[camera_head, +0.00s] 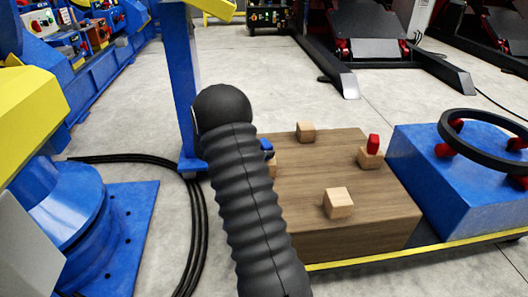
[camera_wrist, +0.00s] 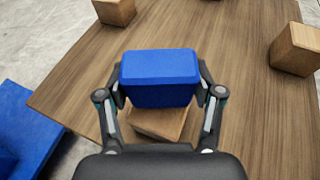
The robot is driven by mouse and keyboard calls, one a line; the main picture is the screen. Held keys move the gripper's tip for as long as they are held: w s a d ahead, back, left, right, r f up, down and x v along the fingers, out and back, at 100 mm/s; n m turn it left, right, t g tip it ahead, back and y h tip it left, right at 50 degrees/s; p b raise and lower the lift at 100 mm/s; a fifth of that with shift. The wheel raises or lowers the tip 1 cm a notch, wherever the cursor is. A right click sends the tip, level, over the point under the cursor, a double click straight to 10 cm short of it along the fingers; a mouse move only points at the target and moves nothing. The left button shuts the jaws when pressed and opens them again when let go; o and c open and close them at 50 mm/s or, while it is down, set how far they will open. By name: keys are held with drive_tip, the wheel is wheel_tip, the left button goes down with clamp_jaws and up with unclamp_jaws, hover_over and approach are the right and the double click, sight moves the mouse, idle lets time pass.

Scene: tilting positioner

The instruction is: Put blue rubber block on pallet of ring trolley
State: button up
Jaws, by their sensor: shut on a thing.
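The blue rubber block (camera_wrist: 160,68) is between the fingers of my gripper (camera_wrist: 161,88), which is shut on it. Directly beneath or just behind the block is a small wooden cube (camera_wrist: 157,122); whether they touch I cannot tell. In the head view only a small part of the blue block (camera_head: 267,147) shows beside my dark arm, which hides the gripper. The wooden pallet (camera_head: 290,190) lies below, and its top also shows in the wrist view (camera_wrist: 245,95). The ring trolley carries a blue box (camera_head: 425,175) with a black ring (camera_head: 462,146) on red pads, right of the pallet.
More wooden cubes stand on the pallet: one at the back (camera_head: 306,132), one at the front (camera_head: 338,203), and one at the right (camera_head: 369,159) bearing a red block (camera_head: 373,143). A blue post (camera_head: 184,90) stands behind left. Black cables (camera_head: 140,158) cross the floor.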

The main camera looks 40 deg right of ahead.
drive_tip(key=shift+f, duration=0.6)
drive_tip(key=shift+f, duration=0.15)
drive_tip(key=o, duration=1.2)
drive_tip(key=shift+o, duration=0.2)
